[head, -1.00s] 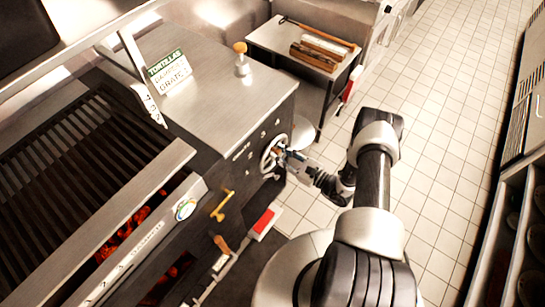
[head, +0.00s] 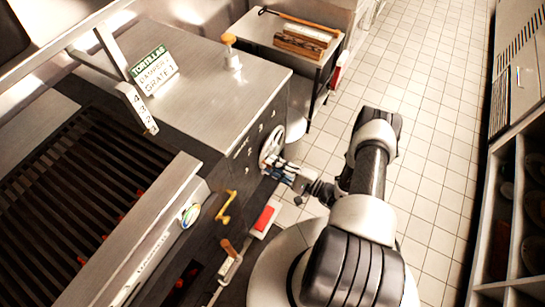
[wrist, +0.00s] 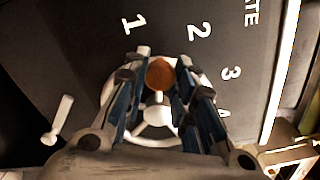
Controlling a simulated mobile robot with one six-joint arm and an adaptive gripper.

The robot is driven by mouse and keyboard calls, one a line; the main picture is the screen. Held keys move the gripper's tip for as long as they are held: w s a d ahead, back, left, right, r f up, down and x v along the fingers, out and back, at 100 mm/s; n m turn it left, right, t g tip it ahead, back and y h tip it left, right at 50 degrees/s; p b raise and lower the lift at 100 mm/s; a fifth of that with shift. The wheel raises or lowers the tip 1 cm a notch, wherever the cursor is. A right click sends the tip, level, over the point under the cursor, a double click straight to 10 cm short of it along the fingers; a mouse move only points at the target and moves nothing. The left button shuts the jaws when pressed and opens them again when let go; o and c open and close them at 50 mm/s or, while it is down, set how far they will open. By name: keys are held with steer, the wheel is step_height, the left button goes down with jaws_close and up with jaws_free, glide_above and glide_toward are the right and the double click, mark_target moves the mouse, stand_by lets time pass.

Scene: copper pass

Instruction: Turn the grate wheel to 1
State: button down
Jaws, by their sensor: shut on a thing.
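The grate wheel (head: 271,143) is a pale spoked handwheel on the dark front panel of the grill; it also shows in the wrist view (wrist: 158,115). Its orange-brown knob (wrist: 160,73) sits between the fingers of my gripper (wrist: 158,72), which is shut on it. In the wrist picture the knob lies below the gap between the 1 (wrist: 133,24) and the 2 (wrist: 198,30). The 3 (wrist: 231,72) and a partly hidden 4 are to the right. In the head view my gripper (head: 275,170) is at the wheel's lower edge, and the knob is hidden.
A sign (head: 153,73) reads tortillas, damper 4, grate 1. A numbered scale (head: 138,107) stands beside the barred grate (head: 75,190). A yellow handle (head: 225,206) and a red block (head: 265,217) are near the wheel. Tiled floor (head: 430,150) is open at right.

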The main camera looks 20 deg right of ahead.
steer(key=shift+f+n+b, duration=0.45)
steer(key=shift+f+n, duration=0.75)
steer(key=shift+n, duration=0.5)
steer(key=c, duration=1.3)
jaws_free()
steer(key=shift+s, duration=0.15)
steer(key=v, duration=1.1)
steer(key=shift+s+d, duration=0.25)
steer(key=shift+s, duration=0.05)
